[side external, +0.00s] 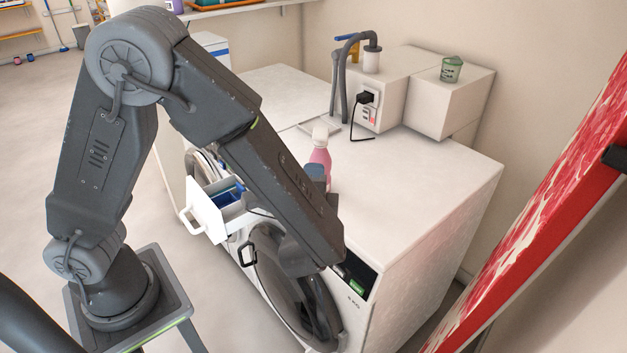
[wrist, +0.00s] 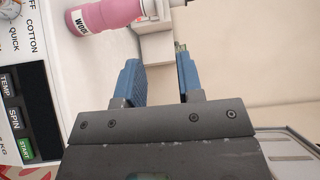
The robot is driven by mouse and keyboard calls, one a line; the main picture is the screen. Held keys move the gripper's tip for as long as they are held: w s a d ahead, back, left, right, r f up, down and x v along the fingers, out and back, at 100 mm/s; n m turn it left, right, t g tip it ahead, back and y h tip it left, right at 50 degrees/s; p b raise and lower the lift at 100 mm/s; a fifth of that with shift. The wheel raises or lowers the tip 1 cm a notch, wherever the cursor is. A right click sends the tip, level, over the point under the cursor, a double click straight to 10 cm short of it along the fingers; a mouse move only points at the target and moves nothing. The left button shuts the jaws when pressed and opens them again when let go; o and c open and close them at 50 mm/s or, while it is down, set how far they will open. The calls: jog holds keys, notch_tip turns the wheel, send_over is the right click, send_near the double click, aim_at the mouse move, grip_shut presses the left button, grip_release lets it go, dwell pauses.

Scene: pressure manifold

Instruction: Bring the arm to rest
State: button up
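My gripper (wrist: 160,62) shows in the wrist view with two blue fingers standing apart and nothing between them. It is open. In the side view the forearm hides most of it; a small blue-grey part (side external: 315,172) beside the arm may be one finger. My arm reaches over the front of a white washing machine (side external: 420,185). A pink bottle (side external: 320,157) with a white top stands on the machine just behind the arm. In the wrist view the bottle (wrist: 107,16) appears at the top, past the fingers and apart from them.
The machine's drawer (side external: 207,218) is pulled out, with blue inside, close to my forearm. The control panel (wrist: 22,110) lies left in the wrist view. A red-edged panel (side external: 560,215) is at right.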

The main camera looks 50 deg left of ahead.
jog(key=s+a+r+n+g+h, duration=0.3)
jog(key=s+a+n+g, duration=0.4)
jog(key=s+g, duration=0.4)
jog(key=s+d+r+n+t+h, duration=0.2)
jog(key=s+d+r+t+h, duration=0.1)
jog(key=h, duration=0.6)
notch_tip(320, 180, up, 4)
jog(key=s+d, duration=0.1)
jog(key=s, duration=0.1)
jog(key=shift+s+d+f+t+h, duration=0.15)
jog(key=shift+s+f+t+h, duration=0.15)
jog(key=shift+t+h, duration=0.1)
